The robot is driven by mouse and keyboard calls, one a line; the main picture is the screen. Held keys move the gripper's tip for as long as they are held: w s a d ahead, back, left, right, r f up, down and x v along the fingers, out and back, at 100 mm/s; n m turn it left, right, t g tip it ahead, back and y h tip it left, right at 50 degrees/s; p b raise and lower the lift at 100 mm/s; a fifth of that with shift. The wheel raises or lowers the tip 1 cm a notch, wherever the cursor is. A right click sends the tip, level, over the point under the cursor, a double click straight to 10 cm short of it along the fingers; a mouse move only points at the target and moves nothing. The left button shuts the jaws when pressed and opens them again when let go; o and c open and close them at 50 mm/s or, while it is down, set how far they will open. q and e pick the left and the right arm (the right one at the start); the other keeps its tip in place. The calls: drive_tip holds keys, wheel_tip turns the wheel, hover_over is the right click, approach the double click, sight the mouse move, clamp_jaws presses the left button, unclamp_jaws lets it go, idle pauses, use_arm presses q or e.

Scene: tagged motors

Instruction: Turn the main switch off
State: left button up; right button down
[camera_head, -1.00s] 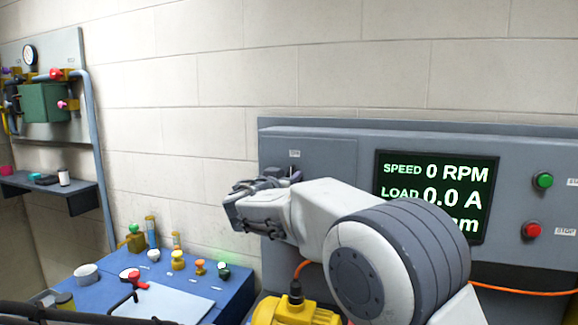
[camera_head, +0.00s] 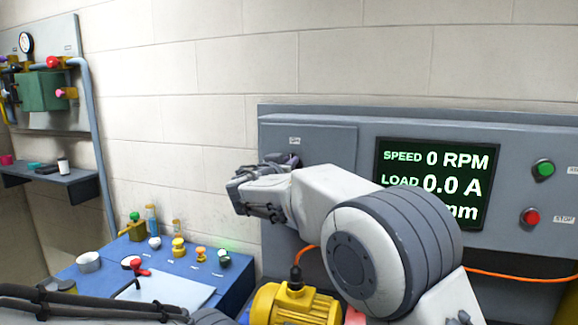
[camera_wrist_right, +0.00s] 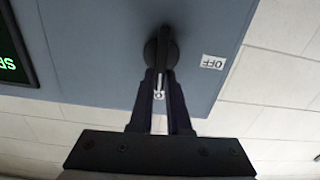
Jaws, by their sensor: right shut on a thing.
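The main switch (camera_wrist_right: 163,48) is a black rotary handle on a grey panel, seen in the right wrist view. Its handle lies along the vertical of that picture, with a white OFF label (camera_wrist_right: 213,62) to the right of it. My right gripper (camera_wrist_right: 160,80) has its dark fingers around the handle's near end and is shut on it. In the head view my right gripper (camera_head: 272,176) is at the upper left of the panel and hides most of the switch. My left gripper is not in view; part of my left arm shows at the lower left.
The panel (camera_head: 330,145) carries a display (camera_head: 436,185) reading 0 RPM, a green button (camera_head: 543,169) and a red button (camera_head: 530,217). A yellow motor (camera_head: 295,306) stands below. A blue bench (camera_head: 175,258) with small parts is at left.

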drive_tip(key=n+b, duration=0.3)
drive_tip(key=n, duration=0.2)
drive_tip(key=a+f+n+b, duration=0.1)
drive_tip(key=n+b, duration=0.2)
drive_tip(key=n, duration=0.3)
drive_tip(key=a+f+n+b, duration=0.1)
drive_tip(key=n+b, duration=0.1)
drive_tip(key=n, duration=0.4)
drive_tip(key=shift+w+b, duration=0.3)
drive_tip(key=shift+b, duration=0.1)
drive_tip(key=shift+f+n, duration=0.1)
drive_tip(key=shift+n, duration=0.2)
drive_tip(key=c, duration=0.9)
unclamp_jaws()
drive_tip(key=shift+s, duration=0.1)
